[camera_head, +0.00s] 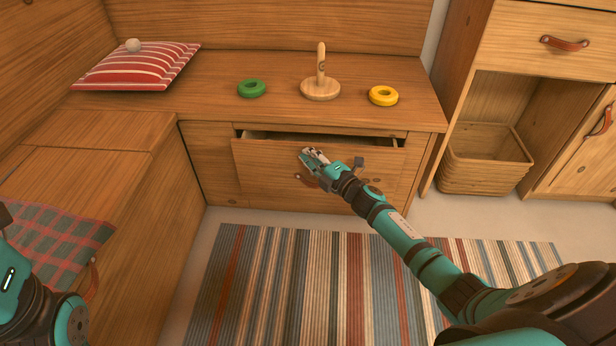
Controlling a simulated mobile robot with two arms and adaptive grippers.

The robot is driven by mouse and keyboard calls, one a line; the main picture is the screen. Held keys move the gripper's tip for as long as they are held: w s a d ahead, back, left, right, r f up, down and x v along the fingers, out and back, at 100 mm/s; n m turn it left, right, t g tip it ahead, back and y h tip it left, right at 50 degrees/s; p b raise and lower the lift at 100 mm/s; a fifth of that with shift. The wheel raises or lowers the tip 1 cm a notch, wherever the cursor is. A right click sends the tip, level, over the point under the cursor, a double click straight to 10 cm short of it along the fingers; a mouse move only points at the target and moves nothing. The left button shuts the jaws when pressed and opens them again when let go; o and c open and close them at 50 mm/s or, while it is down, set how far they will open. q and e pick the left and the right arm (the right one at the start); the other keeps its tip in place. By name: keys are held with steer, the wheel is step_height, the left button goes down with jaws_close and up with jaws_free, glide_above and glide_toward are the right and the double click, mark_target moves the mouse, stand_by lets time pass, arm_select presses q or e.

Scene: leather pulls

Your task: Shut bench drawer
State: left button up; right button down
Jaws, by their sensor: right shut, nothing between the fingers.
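The bench drawer (262,165) is in the front of the wooden bench in the middle of the view. It stands partly open, with a dark gap showing above its front panel. My right gripper (306,153) is shut and empty, at the upper middle of the drawer front. I cannot tell whether its tips touch the panel. A leather pull on the drawer (300,179) shows just below it, partly hidden by the gripper. My left arm shows at the lower left edge, but its gripper fingers are out of view.
On the bench top (215,75) are a green ring (251,88), a wooden peg stand (320,88), a yellow ring (383,95) and a striped cushion (135,66). A cabinet with a basket (485,160) stands at right. A striped rug (300,285) covers the floor.

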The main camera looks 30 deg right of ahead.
mark_target(313, 147)
steer(key=w+d, duration=0.1)
steer(key=w+d+b, duration=0.1)
steer(key=w, duration=0.1)
steer(key=shift+w, duration=0.1)
steer(key=shift+r, duration=0.15)
stand_by(0.4)
